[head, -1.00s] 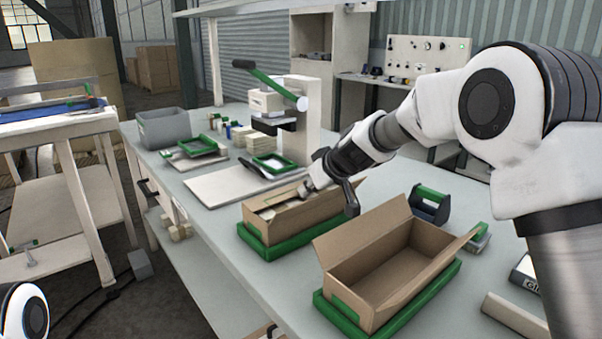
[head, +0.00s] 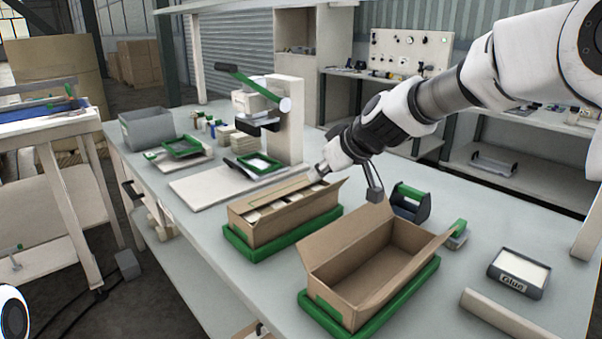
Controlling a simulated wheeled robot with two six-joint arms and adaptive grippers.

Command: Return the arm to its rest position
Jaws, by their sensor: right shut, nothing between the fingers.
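My right arm comes in from the upper right in the head view. Its gripper (head: 318,173) is shut and empty, just at the far right end of the closer-filled long cardboard box (head: 272,227), which sits in a green tray (head: 240,246). I cannot tell whether the fingertips touch the box. Several pale items show inside that box. Of my left arm, only a white rounded part shows at the lower left corner; the left gripper is out of view.
An open, empty cardboard box (head: 372,262) stands in a second green tray (head: 418,284). A dark caddy (head: 411,203), a glue container (head: 518,274) and a pale bar (head: 512,316) lie to the right. A press (head: 283,115) with a green lever stands behind.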

